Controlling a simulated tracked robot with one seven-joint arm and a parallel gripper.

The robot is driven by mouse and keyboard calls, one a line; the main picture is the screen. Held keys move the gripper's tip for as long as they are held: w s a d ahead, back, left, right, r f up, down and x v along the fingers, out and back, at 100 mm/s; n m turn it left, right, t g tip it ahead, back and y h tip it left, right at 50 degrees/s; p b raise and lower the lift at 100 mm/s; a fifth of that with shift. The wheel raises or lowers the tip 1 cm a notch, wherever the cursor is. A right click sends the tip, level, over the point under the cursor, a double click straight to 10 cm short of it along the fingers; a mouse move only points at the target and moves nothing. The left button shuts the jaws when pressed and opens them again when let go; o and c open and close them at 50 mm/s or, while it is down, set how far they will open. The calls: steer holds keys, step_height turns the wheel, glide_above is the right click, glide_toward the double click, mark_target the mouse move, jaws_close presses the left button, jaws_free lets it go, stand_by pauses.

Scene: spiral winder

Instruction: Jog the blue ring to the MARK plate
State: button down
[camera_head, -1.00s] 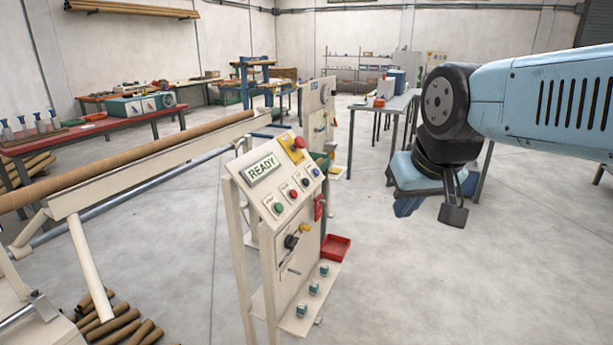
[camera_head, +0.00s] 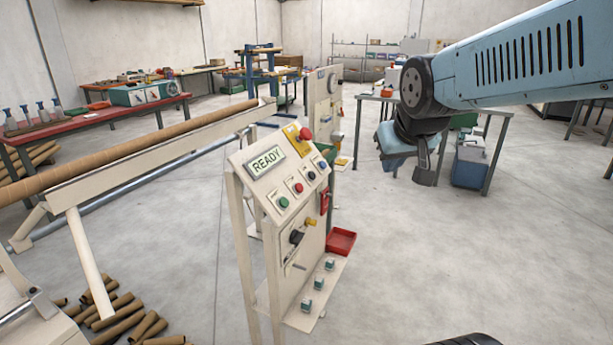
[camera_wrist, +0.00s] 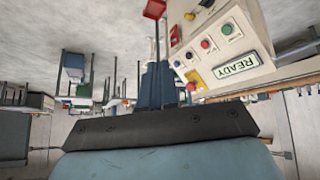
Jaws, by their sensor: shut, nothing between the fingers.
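The cream control panel (camera_head: 279,185) stands in the middle of the head view, with a display (camera_head: 265,160) reading READY. Below the display is a row of buttons, among them a green button (camera_head: 283,202) and a red button (camera_head: 298,187). A red mushroom button (camera_head: 305,134) sits on a yellow plate. The panel also shows upside down in the wrist view (camera_wrist: 208,60). A long brown tube (camera_head: 130,152) lies along the winder on the left. I cannot make out the blue ring or the MARK plate. My gripper (camera_head: 426,174) is shut and empty, in the air right of the panel.
Loose brown tubes (camera_head: 118,318) lie on the floor at lower left. A red workbench (camera_head: 95,128) stands at left.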

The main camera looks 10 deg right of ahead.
mark_target(312, 175)
steer(key=w+d+f+n+t+y, duration=0.1)
steer(key=w+f+t, duration=0.15)
steer(key=w, duration=0.75)
steer(key=w+d+f+n+t+y, duration=0.1)
steer(key=w+f+n+t, duration=0.15)
steer(key=w, duration=0.85)
steer(key=w+d+f+t+y, duration=0.1)
steer(key=w+f+t, duration=0.15)
steer(key=w, duration=0.75)
steer(key=w+a+f+n+y, duration=0.1)
steer(key=w+f+y, duration=0.3)
steer(key=f, duration=0.4)
steer(key=shift+w+a+n+t, duration=0.4)
steer(key=shift+w+n+t, duration=0.05)
steer(key=shift+n, duration=0.3)
steer(key=shift+f, duration=0.1)
steer(key=w+a+f, duration=0.4)
steer(key=a+f, duration=0.1)
steer(key=shift+a+f, duration=0.25)
steer(key=shift+f, duration=0.05)
